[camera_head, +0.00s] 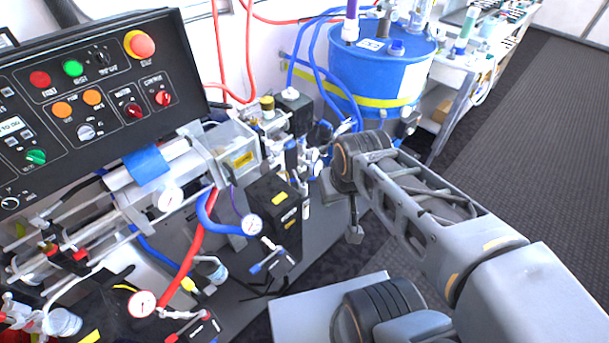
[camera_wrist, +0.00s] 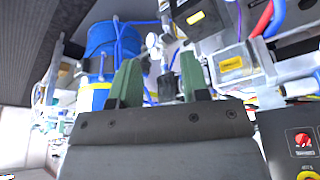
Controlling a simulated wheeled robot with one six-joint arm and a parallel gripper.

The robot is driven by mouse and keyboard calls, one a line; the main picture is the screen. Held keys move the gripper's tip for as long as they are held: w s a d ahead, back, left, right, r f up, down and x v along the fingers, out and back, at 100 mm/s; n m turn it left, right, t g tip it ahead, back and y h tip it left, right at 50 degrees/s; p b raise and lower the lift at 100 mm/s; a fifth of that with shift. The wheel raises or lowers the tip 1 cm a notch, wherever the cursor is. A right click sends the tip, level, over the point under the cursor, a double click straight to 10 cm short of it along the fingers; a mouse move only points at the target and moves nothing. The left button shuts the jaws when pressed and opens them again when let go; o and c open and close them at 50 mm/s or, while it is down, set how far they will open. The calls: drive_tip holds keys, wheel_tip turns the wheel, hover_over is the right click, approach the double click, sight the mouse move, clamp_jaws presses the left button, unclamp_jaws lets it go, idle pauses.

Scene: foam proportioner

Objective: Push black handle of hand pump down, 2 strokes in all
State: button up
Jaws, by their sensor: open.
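My gripper shows in the wrist view (camera_wrist: 159,65) as two green fingers standing well apart, with nothing clearly held between them. In the head view my arm reaches in from the lower right, and the fingers cannot be made out there. I cannot pick out the hand pump's black handle with certainty. A small dark block (camera_wrist: 167,88) shows behind the gap between the fingers in the wrist view, and I cannot tell whether it is part of the pump. Contact with the fingers cannot be judged.
A blue drum (camera_head: 378,72) with a yellow band stands beyond my arm, and also shows in the wrist view (camera_wrist: 102,42). A control panel (camera_head: 90,100) is at the left. A black box (camera_head: 274,208), gauges, pipes and hoses crowd the middle. Dark floor (camera_head: 520,130) is open at right.

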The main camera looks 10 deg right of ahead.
clamp_jaws()
idle(1.5)
